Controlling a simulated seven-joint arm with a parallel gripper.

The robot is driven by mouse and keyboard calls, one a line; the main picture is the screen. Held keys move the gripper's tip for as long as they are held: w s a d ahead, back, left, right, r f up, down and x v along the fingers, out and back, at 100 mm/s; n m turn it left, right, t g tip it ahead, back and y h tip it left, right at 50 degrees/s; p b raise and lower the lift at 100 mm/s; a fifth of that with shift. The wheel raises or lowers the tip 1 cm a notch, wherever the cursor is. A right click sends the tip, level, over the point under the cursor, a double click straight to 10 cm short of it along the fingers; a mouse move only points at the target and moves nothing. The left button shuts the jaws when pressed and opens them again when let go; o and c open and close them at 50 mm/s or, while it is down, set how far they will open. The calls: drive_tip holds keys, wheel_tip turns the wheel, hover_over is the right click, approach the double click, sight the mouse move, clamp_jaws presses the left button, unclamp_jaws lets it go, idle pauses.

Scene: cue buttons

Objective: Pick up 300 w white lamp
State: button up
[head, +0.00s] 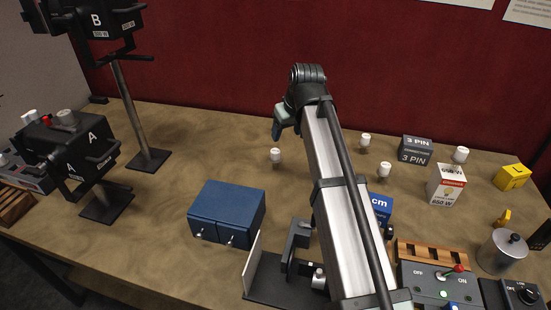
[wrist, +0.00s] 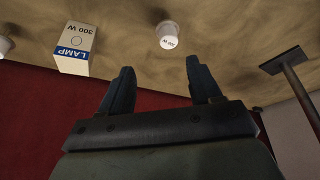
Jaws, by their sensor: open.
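In the head view, a small white lamp (head: 275,157) stands on the table just below my gripper (head: 277,131). A white lamp (wrist: 168,36) also shows in the wrist view, above and between my fingertips; its small end label ends in "00 W", but the first digit is unclear. My gripper (wrist: 160,82) is open with nothing between its fingers, apart from the lamp. A box marked LAMP 300 W (wrist: 75,48) stands left of that lamp in the wrist view; I cannot make it out in the head view. Other white lamps (head: 365,140) (head: 384,171) (head: 460,155) stand to the right.
A blue drawer cabinet (head: 228,212) stands front left of my arm. Stand A (head: 75,155) and stand B (head: 135,110) are at the left. A 3 PIN box (head: 415,151), a 650 W box (head: 446,185) and a yellow box (head: 511,177) are at the right. A red wall closes the back.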

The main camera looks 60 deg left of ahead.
sight(275, 151)
drive_tip(key=x, duration=0.2)
drive_tip(key=s+x, duration=0.1)
drive_tip(key=x, duration=0.2)
drive_tip(key=s+x, duration=0.1)
drive_tip(key=x, duration=0.2)
drive_tip(key=shift+f, duration=0.3)
drive_tip(key=shift+w+a+x, duration=0.1)
drive_tip(key=shift+x, duration=1.25)
drive_tip(key=shift+w+a+x, duration=0.1)
drive_tip(key=shift+a+x, duration=0.05)
drive_tip(key=shift+x, duration=1.15)
drive_tip(key=shift+r, duration=0.1)
drive_tip(key=shift+c, duration=0.2)
drive_tip(key=c, duration=0.9)
drive_tip(key=shift+o, duration=0.2)
drive_tip(key=shift+r, duration=0.15)
